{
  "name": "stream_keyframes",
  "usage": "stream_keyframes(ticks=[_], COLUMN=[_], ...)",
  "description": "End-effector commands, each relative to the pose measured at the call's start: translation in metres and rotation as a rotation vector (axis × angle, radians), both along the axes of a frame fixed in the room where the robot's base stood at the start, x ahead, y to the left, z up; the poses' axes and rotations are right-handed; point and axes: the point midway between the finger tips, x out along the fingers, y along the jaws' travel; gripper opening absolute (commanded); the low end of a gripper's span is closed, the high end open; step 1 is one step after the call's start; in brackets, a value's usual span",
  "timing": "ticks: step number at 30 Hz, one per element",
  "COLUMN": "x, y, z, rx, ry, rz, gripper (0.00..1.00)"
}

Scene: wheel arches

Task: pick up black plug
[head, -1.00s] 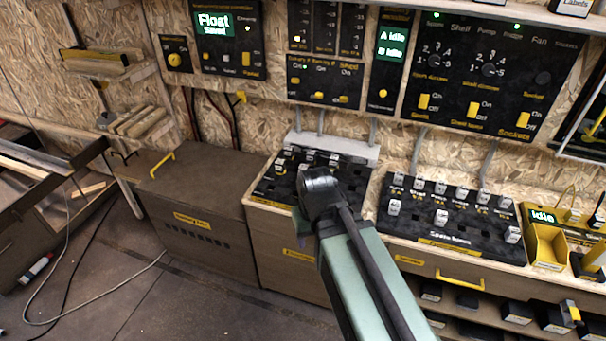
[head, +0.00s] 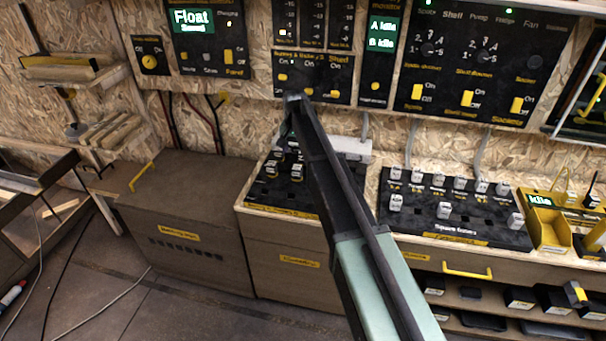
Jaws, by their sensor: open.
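My arm rises from the bottom right and bends over at its far end, in front of the left fuse panel (head: 275,200). My gripper does not show; it seems hidden behind or below the arm's bend. Small plugs with pale tops (head: 271,171) stand on the left black panel, partly covered by my arm. More pale-topped plugs (head: 444,210) stand on the right panel (head: 415,220), labelled Spare fuses. I cannot tell which thing, if any in view, is the black plug.
A wall of black control panels (head: 480,70) with switches stands behind the bench. A yellow bin (head: 547,235) is at the right. A brown cabinet (head: 185,205) stands left of the panels. Dark boxes (head: 520,297) lie on the shelf below. Floor at lower left is open, with cables.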

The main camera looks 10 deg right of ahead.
Motion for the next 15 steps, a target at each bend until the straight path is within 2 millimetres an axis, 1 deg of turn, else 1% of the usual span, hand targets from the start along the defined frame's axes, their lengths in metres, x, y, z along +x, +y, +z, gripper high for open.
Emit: stream_keyframes(ticks=[2,6,9,14,15], x=[0.0,-0.001,-0.001,-0.001,-0.001], y=[0.0,0.0,0.0,-0.001,-0.001], z=[-0.012,-0.044,-0.059,-0.058,-0.061], rx=[0.0,0.0,0.0,0.0,0.0], ry=[0.0,0.0,0.0,0.0,0.0], rz=[0.001,0.002,0.003,0.003,0.003], gripper=[0.66,0.66,0.66,0.66,0.66])
